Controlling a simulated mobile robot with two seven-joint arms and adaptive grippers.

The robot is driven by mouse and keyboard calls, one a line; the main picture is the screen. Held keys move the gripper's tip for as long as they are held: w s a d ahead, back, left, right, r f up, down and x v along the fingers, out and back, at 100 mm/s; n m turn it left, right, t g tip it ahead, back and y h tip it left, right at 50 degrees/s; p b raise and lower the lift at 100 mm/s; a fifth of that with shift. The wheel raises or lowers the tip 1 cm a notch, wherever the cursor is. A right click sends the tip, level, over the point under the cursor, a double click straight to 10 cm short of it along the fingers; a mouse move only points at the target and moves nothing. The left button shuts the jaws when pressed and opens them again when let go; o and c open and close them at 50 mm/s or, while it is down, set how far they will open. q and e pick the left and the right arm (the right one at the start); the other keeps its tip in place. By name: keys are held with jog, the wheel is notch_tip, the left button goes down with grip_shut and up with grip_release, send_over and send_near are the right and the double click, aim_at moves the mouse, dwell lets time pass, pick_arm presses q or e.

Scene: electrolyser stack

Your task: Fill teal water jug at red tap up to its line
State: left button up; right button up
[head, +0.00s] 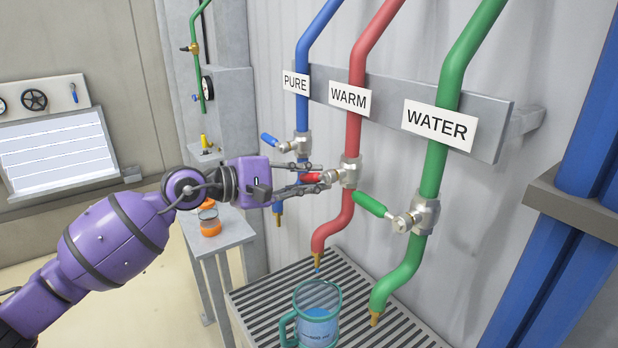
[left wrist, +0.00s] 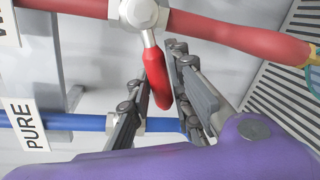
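The teal water jug (head: 284,330) is see-through and stands upright on the slatted grate below the red pipe's nozzle (head: 317,258). Blue water shows inside it; I cannot make out the fill line or how the level compares. A short blue bit shows just under the nozzle. The red tap lever (head: 312,177) is on the red pipe marked WARM; it also shows in the left wrist view (left wrist: 157,78). My left gripper (head: 312,178) is at this lever, its fingers apart on either side of it, with gaps visible. My right gripper is out of view.
A blue pipe (head: 302,85) marked PURE stands left of the red one, and a green pipe (head: 437,165) marked WATER stands right, each with its own lever. A small side table (head: 235,232) holds an orange-banded container (head: 209,222). Blue columns (head: 580,150) stand at far right.

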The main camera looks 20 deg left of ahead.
pick_arm(q)
jog(key=shift+o, duration=1.3)
jog(key=v, duration=1.2)
jog(key=shift+r, duration=0.15)
dwell(5.3)
